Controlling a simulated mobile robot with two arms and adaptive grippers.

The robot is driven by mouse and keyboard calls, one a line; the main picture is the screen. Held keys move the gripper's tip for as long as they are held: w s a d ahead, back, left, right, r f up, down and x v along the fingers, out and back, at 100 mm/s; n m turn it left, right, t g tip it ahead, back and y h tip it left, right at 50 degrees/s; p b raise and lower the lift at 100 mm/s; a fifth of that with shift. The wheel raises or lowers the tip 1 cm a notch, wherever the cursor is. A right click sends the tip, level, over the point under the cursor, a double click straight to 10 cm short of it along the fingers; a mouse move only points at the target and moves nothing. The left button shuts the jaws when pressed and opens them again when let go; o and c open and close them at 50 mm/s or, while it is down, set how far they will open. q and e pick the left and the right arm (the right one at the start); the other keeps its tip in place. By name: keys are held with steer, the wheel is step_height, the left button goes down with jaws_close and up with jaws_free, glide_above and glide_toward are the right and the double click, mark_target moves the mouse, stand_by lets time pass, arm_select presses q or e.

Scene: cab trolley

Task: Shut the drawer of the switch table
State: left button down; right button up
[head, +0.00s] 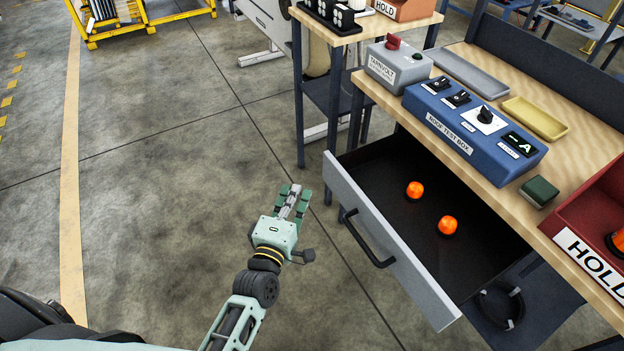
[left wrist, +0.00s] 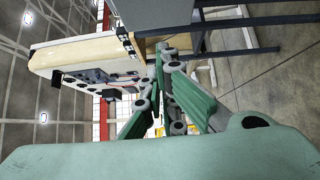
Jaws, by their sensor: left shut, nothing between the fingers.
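The drawer (head: 395,254) of the switch table (head: 592,170) is pulled well out toward me. It has a pale grey front and a black bar handle (head: 361,240). Two orange domed objects lie inside it, one further back (head: 414,190) and one nearer (head: 448,226). My left gripper (head: 293,192) is to the left of the drawer front, apart from it, above the floor, with its fingers shut and empty. In the left wrist view the fingers (left wrist: 170,85) are together, with a grey panel beyond them that seems to be the drawer front. My right gripper is not in view.
On the tabletop stand a blue test box (head: 472,130), a grey box with a red knob (head: 398,68), a grey tray (head: 469,72), a yellow tray (head: 535,118) and a red HOLD bin (head: 590,215). A smaller table (head: 318,25) stands behind. The floor at left is clear.

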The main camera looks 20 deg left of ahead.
arm_select(q)
steer(key=w+d, duration=0.2)
steer(key=w, duration=0.3)
steer(key=shift+w+d, duration=0.25)
steer(key=shift+d, duration=0.15)
steer(key=shift+p, duration=0.3)
